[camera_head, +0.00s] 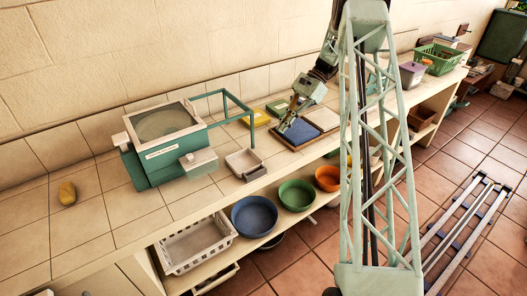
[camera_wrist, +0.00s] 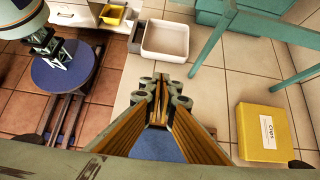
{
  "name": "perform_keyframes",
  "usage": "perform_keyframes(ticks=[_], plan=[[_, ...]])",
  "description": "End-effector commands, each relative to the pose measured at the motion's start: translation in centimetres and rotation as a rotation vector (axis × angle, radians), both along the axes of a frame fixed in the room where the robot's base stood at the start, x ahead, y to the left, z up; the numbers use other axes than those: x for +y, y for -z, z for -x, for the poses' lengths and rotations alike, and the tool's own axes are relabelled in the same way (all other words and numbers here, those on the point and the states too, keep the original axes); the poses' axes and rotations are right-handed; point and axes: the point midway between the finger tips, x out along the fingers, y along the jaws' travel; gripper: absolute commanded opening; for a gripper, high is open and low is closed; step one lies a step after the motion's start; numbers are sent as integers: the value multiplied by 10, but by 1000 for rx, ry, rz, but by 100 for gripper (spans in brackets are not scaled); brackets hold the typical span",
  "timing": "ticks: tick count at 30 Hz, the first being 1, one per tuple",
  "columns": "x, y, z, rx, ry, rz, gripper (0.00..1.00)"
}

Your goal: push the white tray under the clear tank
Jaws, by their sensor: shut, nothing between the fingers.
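The white tray (camera_head: 243,163) is a small shallow square tray, empty, on the tiled counter at the right of the tank. In the wrist view the tray (camera_wrist: 165,42) lies ahead of my fingertips with a gap between. The tank (camera_head: 160,122) is a teal housing with a pale rim and a see-through round top, left of the tray in the head view. A teal frame (camera_head: 226,95) reaches out from its right side. My gripper (camera_head: 284,128) is shut and empty, right of the tray and apart from it. Its fingers (camera_wrist: 163,88) show in the wrist view.
A yellow box (camera_wrist: 262,132) lies at the back of the counter. A dark blue panel in a wooden frame (camera_head: 322,118) is by my gripper. Bowls, such as the blue bowl (camera_head: 254,214), and a white basket (camera_head: 197,245) stand on the shelf below. Counter left of the tank is mostly clear.

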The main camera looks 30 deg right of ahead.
Motion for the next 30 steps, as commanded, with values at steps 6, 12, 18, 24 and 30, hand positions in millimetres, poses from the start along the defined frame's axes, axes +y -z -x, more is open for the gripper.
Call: perform_keyframes(ticks=[6, 12, 18, 24, 30], plan=[[-8, 12, 0, 10, 19, -16, 0], [-8, 13, 0, 10, 20, -17, 0], [-8, 13, 0, 11, 20, -17, 0], [-4, 17, 0, 11, 20, -17, 0], [8, 28, 1, 12, 20, -17, 0]])
